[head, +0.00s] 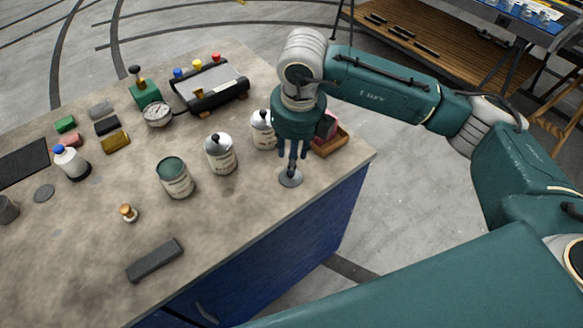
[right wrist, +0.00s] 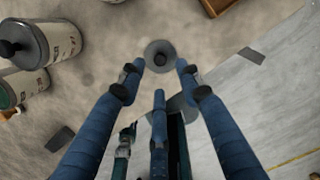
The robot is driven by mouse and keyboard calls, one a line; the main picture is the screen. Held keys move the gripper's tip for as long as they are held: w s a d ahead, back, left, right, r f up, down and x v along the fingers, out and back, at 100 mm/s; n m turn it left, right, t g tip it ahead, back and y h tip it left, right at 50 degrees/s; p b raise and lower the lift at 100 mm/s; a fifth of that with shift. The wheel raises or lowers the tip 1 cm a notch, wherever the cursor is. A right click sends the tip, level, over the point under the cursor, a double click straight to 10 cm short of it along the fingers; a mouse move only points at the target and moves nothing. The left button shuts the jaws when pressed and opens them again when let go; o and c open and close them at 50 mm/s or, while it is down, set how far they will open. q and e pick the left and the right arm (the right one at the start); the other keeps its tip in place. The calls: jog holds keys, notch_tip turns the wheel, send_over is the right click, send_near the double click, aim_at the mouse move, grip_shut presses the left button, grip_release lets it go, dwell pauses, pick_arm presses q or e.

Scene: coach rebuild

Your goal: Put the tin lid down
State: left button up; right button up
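The tin lid (head: 291,179) is a grey disc with a dark knob. It appears to lie flat on the bench top near the front right edge, and it also shows in the right wrist view (right wrist: 159,57). My right gripper (head: 293,158) points down just above it. Its fingers are spread apart, and the right wrist view shows a gap between the fingertips (right wrist: 160,70) and the knob. A tin with a green open top (head: 175,179) stands to the left. Two tins with knobbed lids stand nearby, a middle one (head: 220,155) and a farther one (head: 263,131). My left gripper is out of view.
A wooden tray (head: 331,143) sits right behind the gripper, near the bench edge. A dark grey block (head: 154,260) and a small brass-coloured knob (head: 128,213) lie towards the front left. A gauge (head: 157,114) and a button box (head: 209,86) stand at the back.

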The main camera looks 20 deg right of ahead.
jog(key=r, duration=0.2)
jog(key=r+b, duration=0.1)
jog(key=r, duration=0.2)
jog(key=shift+s+r, duration=0.4)
